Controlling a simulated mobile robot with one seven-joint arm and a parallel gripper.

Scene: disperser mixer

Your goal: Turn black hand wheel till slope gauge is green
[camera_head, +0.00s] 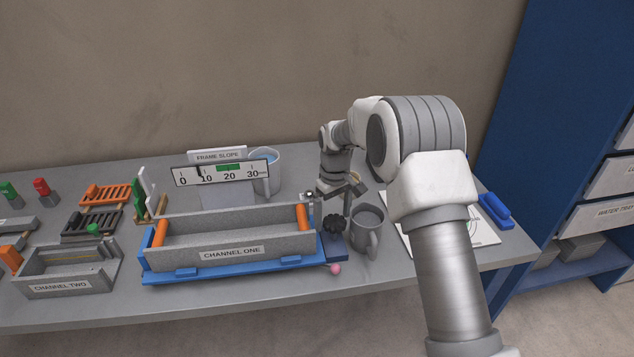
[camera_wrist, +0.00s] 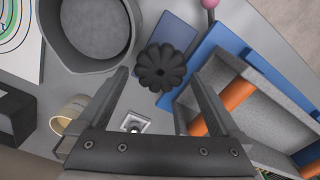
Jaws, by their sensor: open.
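The black hand wheel (camera_head: 333,223) sits on a blue block at the right end of the channel one trough. In the wrist view the lobed wheel (camera_wrist: 160,68) shows from above, in line with the gap between my fingertips. My gripper (camera_head: 341,193) is open and empty, pointing down above the wheel; in the wrist view its fingers (camera_wrist: 160,80) are spread to either side, apart from it. The slope gauge (camera_head: 222,173) stands behind the trough under a "FRAME SLOPE" sign. Its black pointer is a little left of the 10, left of the green band near 20.
A grey mug (camera_head: 367,232) stands just right of the wheel, close to my gripper. The channel one trough (camera_head: 232,253) lies left on a blue frame with a pink ball (camera_head: 335,269) at its corner. A blue cabinet (camera_head: 545,120) stands right of the table.

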